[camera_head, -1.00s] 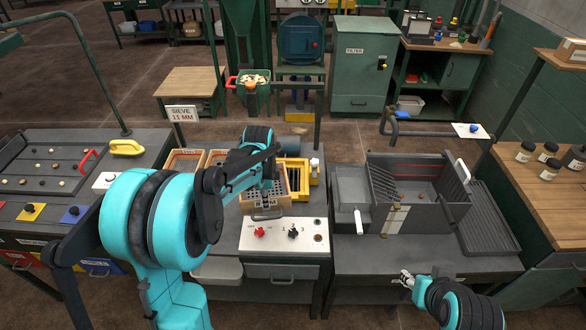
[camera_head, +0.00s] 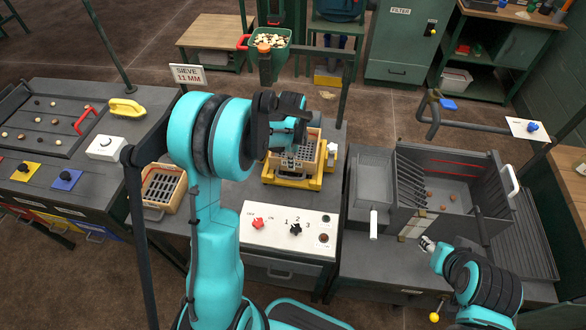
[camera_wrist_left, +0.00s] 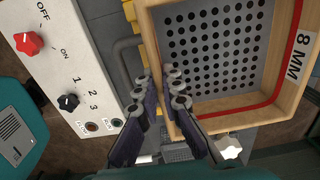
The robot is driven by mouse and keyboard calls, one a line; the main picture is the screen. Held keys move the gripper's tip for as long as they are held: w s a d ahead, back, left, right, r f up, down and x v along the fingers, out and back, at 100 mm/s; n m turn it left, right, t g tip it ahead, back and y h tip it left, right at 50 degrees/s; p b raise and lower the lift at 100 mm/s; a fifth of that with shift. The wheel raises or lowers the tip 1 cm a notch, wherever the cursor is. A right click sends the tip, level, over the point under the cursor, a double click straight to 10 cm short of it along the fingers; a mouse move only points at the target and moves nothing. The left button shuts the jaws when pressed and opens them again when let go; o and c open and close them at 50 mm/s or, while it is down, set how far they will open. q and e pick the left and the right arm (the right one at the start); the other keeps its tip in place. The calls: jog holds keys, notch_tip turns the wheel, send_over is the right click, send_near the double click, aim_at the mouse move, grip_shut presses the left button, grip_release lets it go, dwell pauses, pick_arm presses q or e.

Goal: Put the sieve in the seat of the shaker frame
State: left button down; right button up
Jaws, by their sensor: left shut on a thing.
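The sieve (camera_head: 311,151) is a wooden box with a round-holed grey plate. In the left wrist view it is marked 8 MM and has a red inner band (camera_wrist_left: 292,75). My left gripper (camera_wrist_left: 159,78) is shut on its near wall. The sieve is in or just above the yellow shaker frame (camera_head: 290,182); whether it rests fully in the seat cannot be told. A second sieve (camera_head: 163,188), with slots and a wooden rim, lies to the left on the bench. My right gripper (camera_head: 428,244) is at the grey box on the right, its jaws too small to judge.
A sign reading SIEVE 11 MM (camera_head: 188,74) stands behind the bench. A white control panel (camera_head: 288,230) with red and black knobs lies in front of the frame. A grey slatted box (camera_head: 440,190) is on the right bench. A green bin (camera_head: 268,45) stands behind.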

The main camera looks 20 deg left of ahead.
pick_arm(q)
notch_tip(320, 180, down, 3)
jog(key=shift+f+b, duration=0.1)
jog(key=shift+b, duration=0.4)
jog(key=shift+f, duration=0.4)
jog(key=shift+f, duration=0.1)
jog(key=c, duration=1.7)
grip_release()
